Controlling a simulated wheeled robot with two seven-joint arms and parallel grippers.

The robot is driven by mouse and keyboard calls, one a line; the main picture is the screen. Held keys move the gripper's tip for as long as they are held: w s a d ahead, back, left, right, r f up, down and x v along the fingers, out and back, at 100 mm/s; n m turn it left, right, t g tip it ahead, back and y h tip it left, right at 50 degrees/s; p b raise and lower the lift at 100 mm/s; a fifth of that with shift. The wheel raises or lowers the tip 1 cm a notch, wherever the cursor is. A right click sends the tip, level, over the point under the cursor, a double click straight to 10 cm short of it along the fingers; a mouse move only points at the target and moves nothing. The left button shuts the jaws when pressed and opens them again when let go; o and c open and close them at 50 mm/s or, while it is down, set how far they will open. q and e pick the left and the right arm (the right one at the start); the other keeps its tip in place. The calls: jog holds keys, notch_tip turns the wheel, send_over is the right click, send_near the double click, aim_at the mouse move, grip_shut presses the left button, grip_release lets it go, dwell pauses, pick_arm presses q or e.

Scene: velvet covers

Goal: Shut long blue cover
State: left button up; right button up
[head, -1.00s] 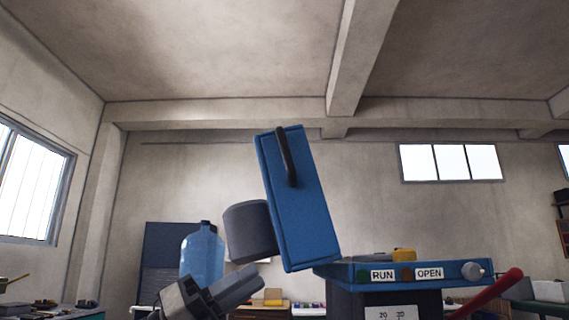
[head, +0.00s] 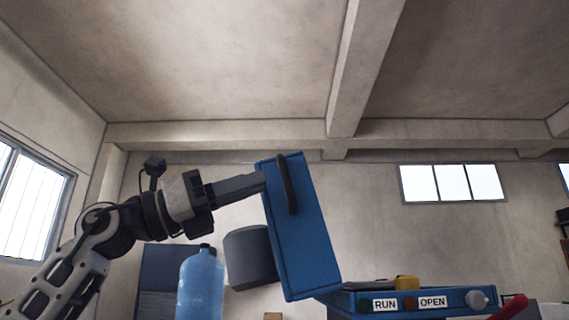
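The long blue cover (head: 306,240) stands raised and tilted slightly back to the left, above the left end of the blue machine body (head: 455,299). A dark bar handle (head: 287,184) runs along its upper part. A grey cylinder (head: 250,257) sits just behind its left side. My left gripper (head: 262,183) reaches in from the left, its fingers together and their tips at the cover's upper left edge. I cannot tell whether they touch it. My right gripper is not in view.
A red lever (head: 512,307) shows at lower right. A blue bottle (head: 201,284) stands below my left arm. The space above the machine is clear.

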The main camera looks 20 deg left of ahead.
aim_at(285, 174)
pick_arm(q)
jog(key=p+x, duration=0.1)
jog(key=x, duration=0.5)
jog(key=shift+d, duration=0.15)
jog(key=shift+c, duration=0.3)
grip_shut()
